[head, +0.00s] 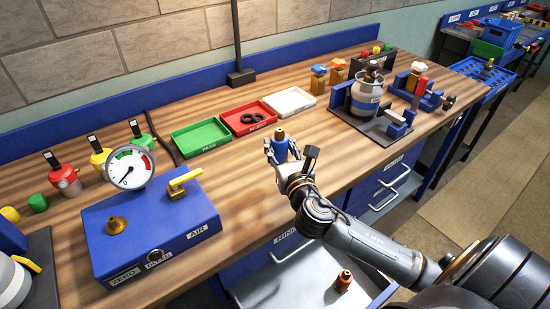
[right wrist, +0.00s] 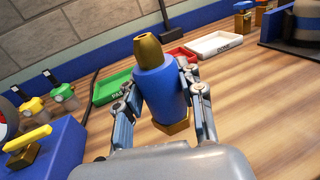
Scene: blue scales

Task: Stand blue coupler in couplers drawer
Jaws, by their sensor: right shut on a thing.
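The blue coupler, with a brass tip and brass base, is held upright to slightly tilted in my right gripper (head: 282,152). Its blue body shows large in the right wrist view (right wrist: 160,92), a finger on each side. It appears to be over the wooden bench; how high is hard to tell. An open drawer (head: 285,284) juts out below the bench front, its label partly hidden by my right arm. My left gripper is not in view.
The bench (head: 235,190) carries a blue gauge box (head: 150,235), green (head: 200,138), red (head: 248,118) and white (head: 290,101) trays, and a vessel (head: 366,98) in a fixture. More drawers with handles (head: 390,192) are at right. My arm crosses above the open drawer.

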